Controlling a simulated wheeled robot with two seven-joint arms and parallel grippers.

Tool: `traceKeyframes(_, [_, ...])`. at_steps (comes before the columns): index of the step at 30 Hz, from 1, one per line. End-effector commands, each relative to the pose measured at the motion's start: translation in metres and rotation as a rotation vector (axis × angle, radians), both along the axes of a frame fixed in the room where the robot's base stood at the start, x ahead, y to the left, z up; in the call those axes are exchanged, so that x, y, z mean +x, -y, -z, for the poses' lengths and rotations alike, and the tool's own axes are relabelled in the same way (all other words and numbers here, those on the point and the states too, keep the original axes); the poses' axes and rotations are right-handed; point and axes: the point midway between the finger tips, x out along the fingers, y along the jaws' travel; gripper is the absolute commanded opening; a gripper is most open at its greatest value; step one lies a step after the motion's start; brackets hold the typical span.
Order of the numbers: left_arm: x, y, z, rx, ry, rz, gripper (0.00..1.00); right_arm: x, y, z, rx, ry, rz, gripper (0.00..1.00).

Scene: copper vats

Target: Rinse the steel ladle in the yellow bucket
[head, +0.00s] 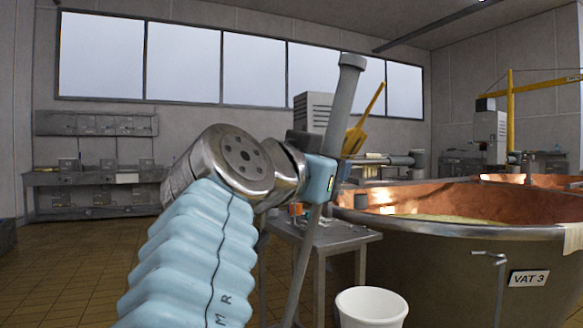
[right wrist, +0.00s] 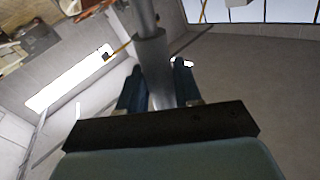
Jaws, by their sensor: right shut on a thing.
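My right gripper (head: 322,178) is shut on a long grey shaft (head: 345,100), which looks like the handle of the steel ladle. The shaft stands slightly tilted, its thicker end at the top. Its lower end runs out of the bottom of the head view, so no ladle bowl shows. In the right wrist view the shaft (right wrist: 151,52) passes between the two fingers of the gripper (right wrist: 158,88). No yellow bucket is in view. A white bucket (head: 371,306) stands low, to the right of the shaft. My left gripper is not in view.
A large copper-lined vat (head: 450,255) marked VAT 3 fills the right side. A small steel table (head: 345,238) stands beside it, behind the shaft. A yellow paddle-like tool (head: 356,138) rises behind my gripper. Tiled floor (head: 75,270) is open at left.

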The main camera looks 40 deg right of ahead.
Motion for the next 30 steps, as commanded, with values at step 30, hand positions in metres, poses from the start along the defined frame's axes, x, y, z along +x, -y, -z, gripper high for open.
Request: traceKeyframes(30, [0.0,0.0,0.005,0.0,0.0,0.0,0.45,-0.004,-0.008,-0.001,-0.004,0.0,-0.002,0.0])
